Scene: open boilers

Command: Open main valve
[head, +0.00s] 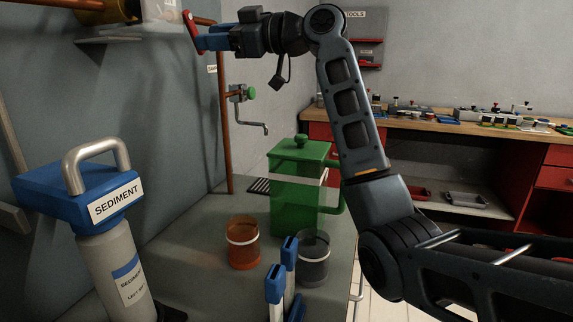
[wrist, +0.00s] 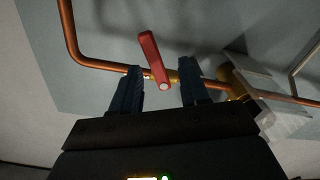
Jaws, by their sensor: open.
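The main valve is a red lever handle (head: 191,24) on a copper pipe at the top left of the head view. In the wrist view the red lever (wrist: 152,55) slants between my two dark blue fingers, its pivot end on the brass fitting of the pipe. My gripper (head: 205,40) is open at the lever; it also shows in the wrist view (wrist: 160,72). The fingers stand on either side of the lever, with the left one closer. I cannot tell whether either touches it.
The copper pipe (wrist: 100,66) runs along the grey wall behind the lever. Below stand a green canister (head: 292,205), an orange cup (head: 242,250), a grey cup (head: 313,270) and a blue-topped sediment container (head: 115,275). A wooden workbench (head: 450,128) stands at the right.

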